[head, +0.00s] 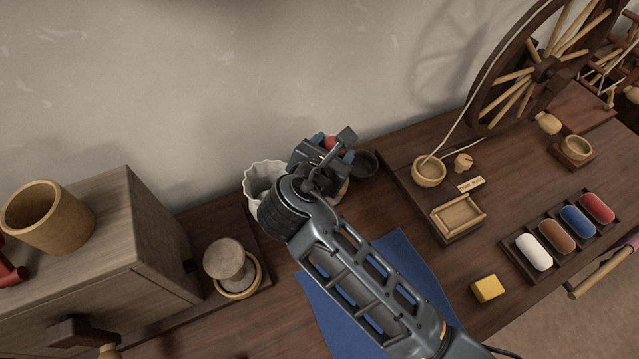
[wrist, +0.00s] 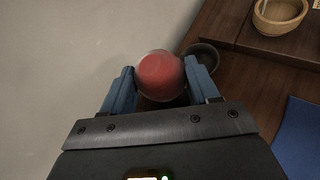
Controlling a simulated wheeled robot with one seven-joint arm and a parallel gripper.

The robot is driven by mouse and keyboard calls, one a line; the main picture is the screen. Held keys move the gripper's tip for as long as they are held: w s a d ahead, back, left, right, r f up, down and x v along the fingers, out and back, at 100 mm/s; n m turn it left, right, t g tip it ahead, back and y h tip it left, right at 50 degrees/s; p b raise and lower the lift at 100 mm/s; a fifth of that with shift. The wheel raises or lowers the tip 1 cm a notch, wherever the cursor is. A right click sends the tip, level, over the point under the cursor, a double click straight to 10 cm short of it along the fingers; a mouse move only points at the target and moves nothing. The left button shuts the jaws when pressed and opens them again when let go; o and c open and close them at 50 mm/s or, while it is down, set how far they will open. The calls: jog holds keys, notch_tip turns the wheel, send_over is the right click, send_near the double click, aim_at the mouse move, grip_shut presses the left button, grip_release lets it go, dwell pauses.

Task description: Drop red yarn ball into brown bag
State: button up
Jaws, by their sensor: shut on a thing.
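My gripper (head: 333,147) is shut on the red yarn ball (head: 331,142), near the wall at the back of the table. In the wrist view the ball (wrist: 160,76) sits between the two blue fingers, above the table. A pale container with a wavy rim (head: 252,175) stands left of my gripper, partly hidden by my arm. I cannot make out a clearly brown bag. A small tan patch beside my gripper is mostly covered, and I cannot tell what it is.
A dark round bowl (head: 365,164) stands just right of my gripper. A wooden bowl (head: 429,171), a small tray (head: 458,217) and a spinning wheel (head: 545,70) are to the right. A wooden cabinet (head: 150,235) is at left. A blue cloth (head: 408,258) lies under my arm.

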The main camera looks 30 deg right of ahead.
jog(key=o, duration=1.1)
jog(key=shift+v, duration=3.9)
jog(key=shift+s+f, duration=0.1)
jog(key=s+d+f+m+t+y, duration=0.15)
jog(key=s+f+m+y, duration=0.25)
jog(key=s, duration=0.4)
jog(key=s+d+f+m+y, duration=0.25)
jog(key=s+f+m, duration=0.2)
jog(key=s, duration=0.35)
jog(key=s+r+m+t, duration=0.1)
jog(key=s+r+m, duration=0.4)
jog(key=s+d+r+m+t+y, duration=0.1)
jog(key=s+r+m+t, duration=0.1)
jog(key=s+r+m, duration=0.3)
jog(key=s+d+r+m+t+y, duration=0.1)
jog(key=s+r+m, duration=0.4)
jog(key=s, duration=0.1)
jog(key=shift+s+r+t+y, duration=0.15)
jog(key=shift+s+t+y, duration=0.1)
